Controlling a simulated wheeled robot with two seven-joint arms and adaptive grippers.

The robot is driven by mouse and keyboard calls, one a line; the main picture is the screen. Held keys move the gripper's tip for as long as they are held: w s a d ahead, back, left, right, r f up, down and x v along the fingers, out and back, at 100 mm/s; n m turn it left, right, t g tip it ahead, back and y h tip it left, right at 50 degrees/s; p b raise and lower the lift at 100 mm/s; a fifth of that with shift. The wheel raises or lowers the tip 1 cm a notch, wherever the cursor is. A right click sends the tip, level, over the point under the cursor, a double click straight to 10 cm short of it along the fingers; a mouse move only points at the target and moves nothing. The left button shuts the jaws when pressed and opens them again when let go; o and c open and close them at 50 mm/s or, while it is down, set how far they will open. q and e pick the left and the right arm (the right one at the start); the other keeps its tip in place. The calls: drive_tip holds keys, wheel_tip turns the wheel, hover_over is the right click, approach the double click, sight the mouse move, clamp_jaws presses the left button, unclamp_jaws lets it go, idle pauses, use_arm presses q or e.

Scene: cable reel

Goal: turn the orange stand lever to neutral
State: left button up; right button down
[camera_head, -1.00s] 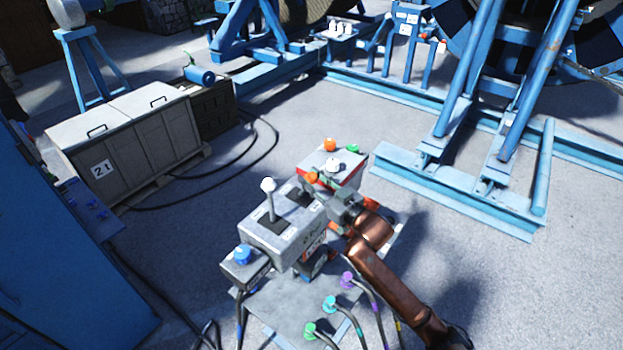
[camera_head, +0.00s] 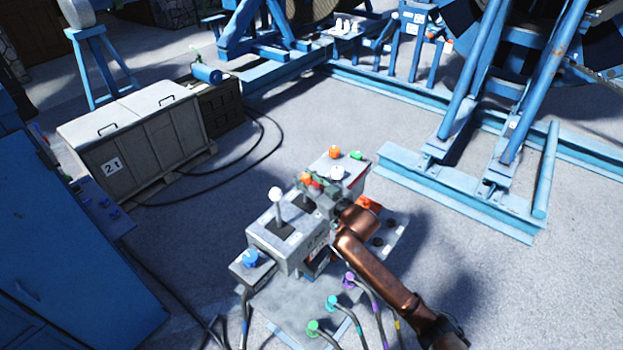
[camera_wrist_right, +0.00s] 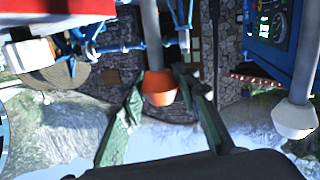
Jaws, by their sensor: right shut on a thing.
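The orange stand lever shows in the head view as an orange knob (camera_head: 306,178) at the far part of the grey control console (camera_head: 265,240), partly hidden by my gripper. In the right wrist view, its orange knob (camera_wrist_right: 159,86) on a grey shaft sits between the two green fingers. My right gripper (camera_head: 318,186) is shut on the lever near its knob; it also shows in the wrist view (camera_wrist_right: 165,95). The lever's base and exact tilt are hard to make out behind the gripper. My left gripper is not in view.
A white-knobbed lever (camera_head: 276,195) stands on the console, left of the orange one. A blue knob (camera_head: 250,257) is at the console's near left. A box with orange, green and white buttons (camera_head: 347,163) is just beyond my gripper. Colored cable plugs (camera_head: 333,302) are in front.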

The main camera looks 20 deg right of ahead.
drive_tip(key=shift+a, duration=0.1)
drive_tip(key=c, duration=1.5)
unclamp_jaws()
drive_tip(key=shift+a, duration=0.1)
drive_tip(key=shift+o, duration=0.2)
drive_tip(key=shift+s+d, duration=0.15)
drive_tip(key=shift+d, duration=0.05)
drive_tip(key=v, duration=1.1)
drive_tip(key=shift+s, duration=0.35)
drive_tip(key=shift+d, duration=0.1)
